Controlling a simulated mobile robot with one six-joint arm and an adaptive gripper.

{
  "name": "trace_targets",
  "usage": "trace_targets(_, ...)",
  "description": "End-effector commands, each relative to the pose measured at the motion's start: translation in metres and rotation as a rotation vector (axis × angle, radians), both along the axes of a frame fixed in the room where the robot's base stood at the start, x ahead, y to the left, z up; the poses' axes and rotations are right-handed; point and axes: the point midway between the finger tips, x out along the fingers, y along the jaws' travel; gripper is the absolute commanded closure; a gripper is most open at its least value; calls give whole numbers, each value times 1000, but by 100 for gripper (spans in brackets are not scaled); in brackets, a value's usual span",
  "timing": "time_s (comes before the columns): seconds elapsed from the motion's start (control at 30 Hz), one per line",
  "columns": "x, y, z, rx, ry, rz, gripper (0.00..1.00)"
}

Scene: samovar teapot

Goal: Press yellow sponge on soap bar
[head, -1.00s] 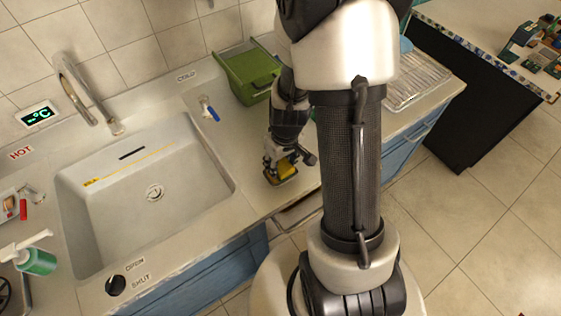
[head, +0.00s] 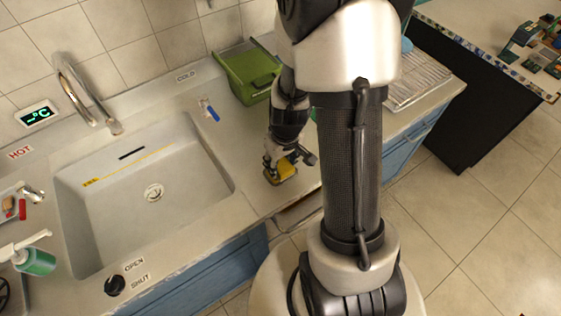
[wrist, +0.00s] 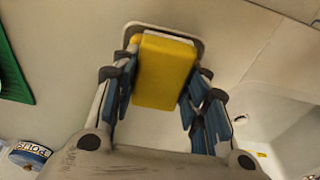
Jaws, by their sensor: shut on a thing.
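The yellow sponge (wrist: 163,75) is held between the blue-padded fingers of my gripper (wrist: 160,108) in the wrist view. Just past its far edge, a thin pale strip, likely the soap bar (wrist: 168,36), shows inside a dark-rimmed dish (wrist: 202,48). The sponge covers most of it, so I cannot tell whether they touch. In the head view my gripper (head: 279,163) points down at the counter, right of the sink, with the sponge (head: 287,170) low over the small dish (head: 270,181).
The sink (head: 130,215) lies to the left of my gripper. A green bin (head: 248,70) and a blue-handled brush-like item (head: 209,110) are behind it. A green soap bottle (head: 36,262) stands far left. The counter around the dish is mostly clear.

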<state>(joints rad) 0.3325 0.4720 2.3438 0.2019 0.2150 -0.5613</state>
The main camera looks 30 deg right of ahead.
Motion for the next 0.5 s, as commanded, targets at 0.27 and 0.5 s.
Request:
trace_targets(0.27,-2,1,-2,2,6,0,78)
trace_targets(0.5,-2,1,5,2,6,0,78)
